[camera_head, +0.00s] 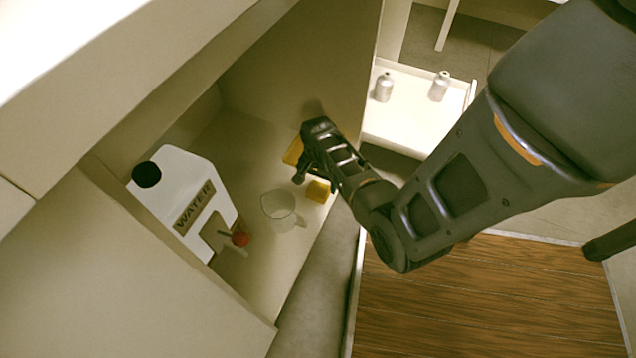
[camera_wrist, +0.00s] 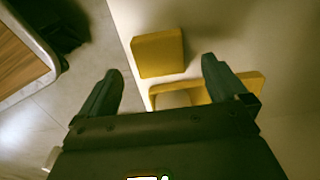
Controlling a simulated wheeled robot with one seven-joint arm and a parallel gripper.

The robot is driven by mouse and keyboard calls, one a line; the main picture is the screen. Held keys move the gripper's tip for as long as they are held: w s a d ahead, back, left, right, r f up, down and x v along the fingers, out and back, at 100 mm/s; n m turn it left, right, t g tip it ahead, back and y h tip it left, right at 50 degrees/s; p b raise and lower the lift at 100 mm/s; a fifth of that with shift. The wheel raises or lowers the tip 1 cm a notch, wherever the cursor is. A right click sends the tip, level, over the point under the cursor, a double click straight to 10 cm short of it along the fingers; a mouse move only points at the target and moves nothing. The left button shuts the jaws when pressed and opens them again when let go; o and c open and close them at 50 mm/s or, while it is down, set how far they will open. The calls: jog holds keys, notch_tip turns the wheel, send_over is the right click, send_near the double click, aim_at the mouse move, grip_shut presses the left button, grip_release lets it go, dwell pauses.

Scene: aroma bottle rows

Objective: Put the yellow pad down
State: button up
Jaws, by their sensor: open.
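A yellow block-like pad (camera_head: 318,191) lies on the pale cabinet floor near its open front edge. In the wrist view the yellow pad (camera_wrist: 158,54) shows ahead of and between my fingertips, with a shadow on its right. A second yellow piece (camera_head: 294,151), flat and with a raised rim, is partly hidden behind my gripper (camera_head: 312,155); in the wrist view this rimmed piece (camera_wrist: 245,82) passes behind my right finger. My gripper (camera_wrist: 162,66) is open, with its fingers wide apart and nothing visible held between them. I cannot tell how high it is above the floor.
A clear glass beaker (camera_head: 279,206) stands beside the pad. Cabinet walls close in the left and back. Two grey bottles (camera_head: 384,87) (camera_head: 439,86) stand on a white tray (camera_head: 405,125).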

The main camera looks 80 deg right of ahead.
aim_at(318, 189)
notch_tip(318, 189, up, 7)
jog(key=p, duration=0.3)
jog(key=s+a+r+n+t+h, duration=0.1)
jog(key=a+r+n+t, duration=0.1)
jog(key=a+n, duration=0.3)
jog(key=s+a+r+n+t+h, duration=0.1)
jog(key=a+r+n+t, duration=0.1)
jog(key=a, duration=0.6)
jog(key=s+a+r+n+t+h, duration=0.1)
jog(key=a+r+n+t+h, duration=0.1)
jog(key=a+r+n, duration=0.3)
jog(key=s+a+r+n+t+y, duration=0.1)
jog(key=s+a+r+n+t, duration=0.1)
jog(key=r, duration=0.7)
jog(key=s+a+r+n+t+y, duration=0.1)
jog(key=s+a+r+n+t, duration=0.1)
jog(key=a+r, duration=0.5)
jog(key=s+a+r+n+t+y, duration=0.2)
jog(key=s+a+r+n+t, duration=0.1)
jog(key=r, duration=0.8)
jog(key=shift+a+n+t, duration=0.8)
jog(key=shift+a+t, duration=0.15)
jog(key=shift+t, duration=0.05)
jog(key=shift+s+r, duration=0.1)
